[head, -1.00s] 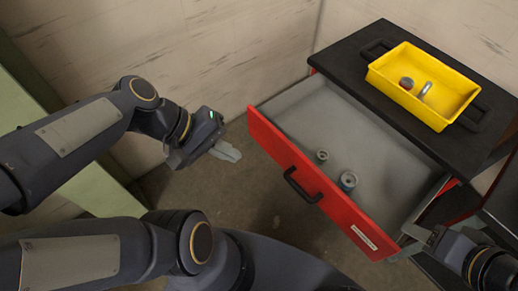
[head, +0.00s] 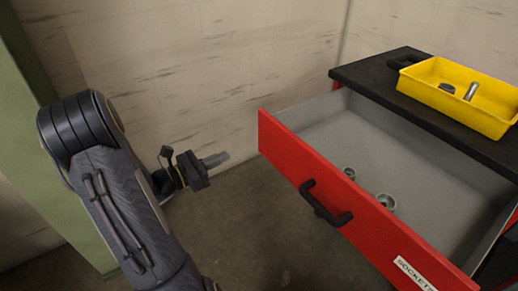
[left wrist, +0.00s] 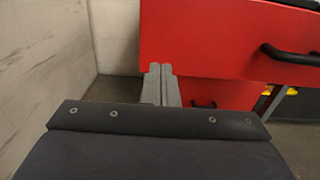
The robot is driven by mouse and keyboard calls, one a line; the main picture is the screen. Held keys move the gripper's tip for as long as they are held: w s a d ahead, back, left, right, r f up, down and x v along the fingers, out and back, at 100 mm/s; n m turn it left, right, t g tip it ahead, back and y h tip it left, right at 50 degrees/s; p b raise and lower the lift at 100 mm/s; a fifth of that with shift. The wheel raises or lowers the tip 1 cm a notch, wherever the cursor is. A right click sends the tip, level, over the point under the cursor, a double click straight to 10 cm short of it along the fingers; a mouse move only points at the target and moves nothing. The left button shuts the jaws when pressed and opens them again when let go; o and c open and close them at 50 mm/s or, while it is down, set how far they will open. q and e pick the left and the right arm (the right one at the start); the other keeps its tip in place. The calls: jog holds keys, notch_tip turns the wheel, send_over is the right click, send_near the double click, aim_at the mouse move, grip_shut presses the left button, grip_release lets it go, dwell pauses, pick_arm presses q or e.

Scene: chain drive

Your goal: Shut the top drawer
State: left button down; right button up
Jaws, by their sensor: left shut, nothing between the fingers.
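The top drawer (head: 360,213) has a red front with a black handle (head: 325,203) and stands pulled out of the cabinet. Two metal sockets (head: 385,201) lie in it near the front. My left gripper (head: 216,160) is shut and empty, to the left of the drawer front and apart from it. In the left wrist view the shut fingers (left wrist: 161,84) point toward the red front (left wrist: 220,40) near its left end; I cannot tell the exact gap. The right gripper is not in the current frames.
A yellow tray (head: 450,106) with metal parts sits on the black cabinet top (head: 385,75). A pale wall (head: 200,80) stands behind, and a green post (head: 40,150) is at the left. The floor (head: 250,230) before the drawer is clear.

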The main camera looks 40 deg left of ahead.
aim_at(265, 139)
pick_arm(q)
jog(key=b+x, duration=0.2)
jog(key=x, duration=1)
jog(key=shift+w+d, duration=0.1)
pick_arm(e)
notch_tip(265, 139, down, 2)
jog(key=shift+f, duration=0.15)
